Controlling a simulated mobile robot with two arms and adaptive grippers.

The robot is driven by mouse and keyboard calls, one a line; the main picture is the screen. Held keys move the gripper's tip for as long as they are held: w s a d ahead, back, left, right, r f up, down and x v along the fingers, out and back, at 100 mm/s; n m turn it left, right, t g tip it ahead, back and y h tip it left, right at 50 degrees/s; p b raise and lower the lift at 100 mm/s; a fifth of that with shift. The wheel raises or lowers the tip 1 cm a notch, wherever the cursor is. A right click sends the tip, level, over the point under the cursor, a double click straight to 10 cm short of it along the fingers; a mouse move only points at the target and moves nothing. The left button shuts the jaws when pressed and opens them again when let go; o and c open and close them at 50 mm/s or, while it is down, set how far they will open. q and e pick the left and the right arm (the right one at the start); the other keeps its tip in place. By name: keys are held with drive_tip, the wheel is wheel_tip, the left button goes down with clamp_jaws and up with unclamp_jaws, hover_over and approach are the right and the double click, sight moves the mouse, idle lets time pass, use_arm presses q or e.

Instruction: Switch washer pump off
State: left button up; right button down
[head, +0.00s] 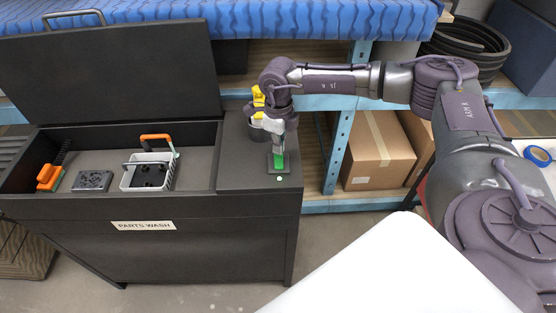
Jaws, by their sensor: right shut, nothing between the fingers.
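The parts washer (160,226) is a black cabinet labelled PARTS WASH. At the right end of its top, a small dark plate (284,169) carries a green upright part, probably the pump switch (279,160). A small lit green dot (279,178) shows just in front of it. My right gripper (277,142) is shut and empty, pointing down right at the green part and partly covering it. I cannot tell whether they touch or which way the switch is set. My left gripper is not in view.
The washer's lid (110,70) stands open. In its well are a grey basket (131,178) with an orange handle, a dark block (93,181) and an orange-handled brush (49,177). A shelf with cardboard boxes (375,145) stands behind. A white surface (400,270) fills the lower right.

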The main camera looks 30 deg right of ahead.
sight(278, 156)
drive_tip(key=shift+f+b, duration=0.8)
drive_tip(key=shift+f, duration=0.3)
idle(0.3)
drive_tip(key=shift+r+p, duration=2.25)
drive_tip(key=shift+r, duration=1.3)
drive_tip(key=shift+a, duration=0.1)
